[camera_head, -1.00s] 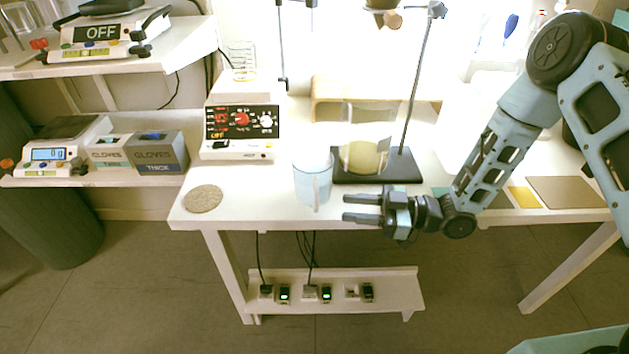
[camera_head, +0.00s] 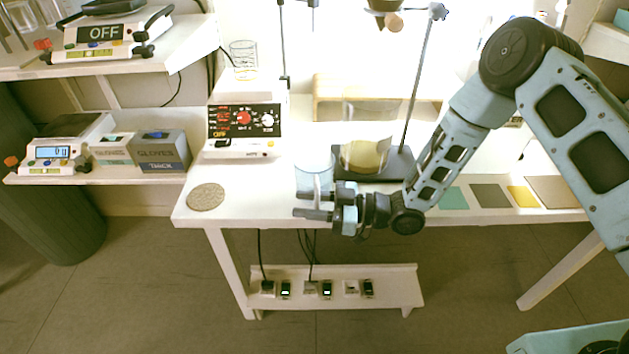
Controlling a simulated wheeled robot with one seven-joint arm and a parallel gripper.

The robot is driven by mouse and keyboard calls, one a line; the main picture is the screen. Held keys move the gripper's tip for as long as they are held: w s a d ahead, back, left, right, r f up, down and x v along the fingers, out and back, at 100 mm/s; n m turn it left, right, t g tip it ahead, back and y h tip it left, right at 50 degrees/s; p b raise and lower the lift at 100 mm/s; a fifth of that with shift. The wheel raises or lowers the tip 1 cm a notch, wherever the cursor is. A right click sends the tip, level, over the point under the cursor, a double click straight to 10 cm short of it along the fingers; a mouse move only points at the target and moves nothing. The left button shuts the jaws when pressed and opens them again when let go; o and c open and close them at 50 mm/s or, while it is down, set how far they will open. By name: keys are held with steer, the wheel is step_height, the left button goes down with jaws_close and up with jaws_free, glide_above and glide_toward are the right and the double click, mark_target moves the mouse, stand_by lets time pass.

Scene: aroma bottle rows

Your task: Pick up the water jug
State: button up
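The water jug (camera_head: 308,168) is a clear, pale blue vessel standing upright near the front edge of the white table (camera_head: 250,208). Its handle (camera_head: 317,184) faces the front. My gripper (camera_head: 311,205) comes in from the right at the table's front edge, with its fingers pointing left. The two fingers are apart and overlap the lower part of the handle in the picture. I cannot tell whether they touch it. The lower front of the jug is partly hidden by the fingers.
A dark stand base (camera_head: 345,176) with a yellowish flask (camera_head: 362,156) is close behind and right of the jug. A hotplate device (camera_head: 242,125) stands behind left, and a round cork mat (camera_head: 206,197) lies left. Coloured flat squares (camera_head: 488,196) lie right.

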jaws_close()
steer(key=shift+r, duration=0.1)
